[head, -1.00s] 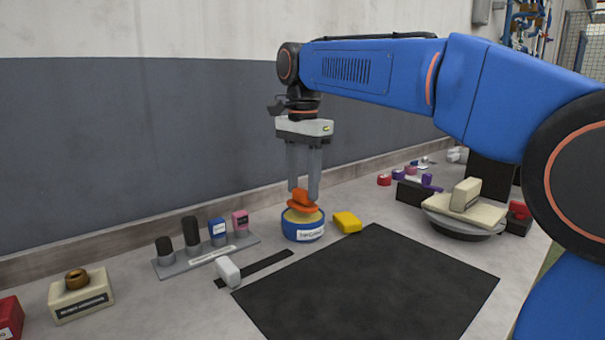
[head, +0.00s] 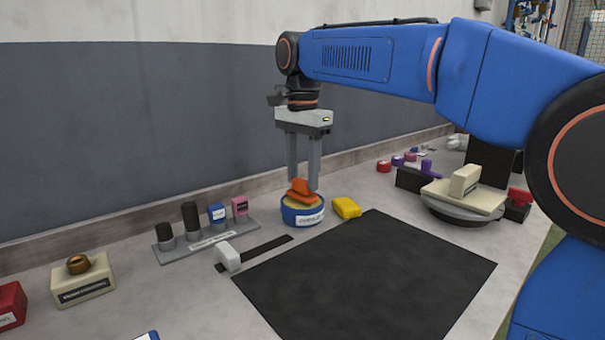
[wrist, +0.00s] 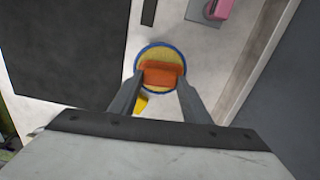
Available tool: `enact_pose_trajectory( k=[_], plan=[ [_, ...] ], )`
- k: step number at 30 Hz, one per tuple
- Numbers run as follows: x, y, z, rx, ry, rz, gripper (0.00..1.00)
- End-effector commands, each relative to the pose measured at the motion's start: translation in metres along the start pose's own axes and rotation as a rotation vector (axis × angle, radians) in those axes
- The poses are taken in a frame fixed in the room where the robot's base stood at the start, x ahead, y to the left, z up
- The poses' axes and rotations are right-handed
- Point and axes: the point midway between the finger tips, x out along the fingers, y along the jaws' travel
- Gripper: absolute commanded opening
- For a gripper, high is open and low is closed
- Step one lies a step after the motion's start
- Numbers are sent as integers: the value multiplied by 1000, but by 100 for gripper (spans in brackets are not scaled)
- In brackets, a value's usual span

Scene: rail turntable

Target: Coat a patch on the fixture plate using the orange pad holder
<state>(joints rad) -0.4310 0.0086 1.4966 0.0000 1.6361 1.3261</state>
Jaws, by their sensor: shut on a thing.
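The orange pad holder (head: 301,191) sits at the mouth of a round blue tub (head: 303,217) with a yellowish pad or filling inside. My gripper (head: 304,185) points straight down over the tub and is shut on the holder's upper part. In the wrist view the orange holder (wrist: 161,74) lies between the fingertips, inside the tub's blue rim (wrist: 138,60). The holder's underside is hidden. At the right, a cream plate (head: 490,203) with an upright cream block (head: 465,181) rests on a round grey turntable (head: 452,212). I cannot tell whether this is the fixture plate.
A yellow block (head: 347,208) stands close to the tub's right. A rack (head: 209,243) with black, blue and pink items is to its left. A white block (head: 228,257) sits on a dark strip. The large black mat (head: 365,275) is clear. The wall runs behind.

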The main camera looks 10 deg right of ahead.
Motion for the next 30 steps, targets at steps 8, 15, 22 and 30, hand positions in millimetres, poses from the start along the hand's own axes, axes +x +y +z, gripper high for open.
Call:
enact_pose_trajectory(
  k=[8,15,22,30],
  plan=[
    [2,0,0,0,0,0,25],
    [4,0,0,0,0,0,25],
    [7,0,0,0,0,0,25],
    [9,0,0,0,0,0,25]
  ],
)
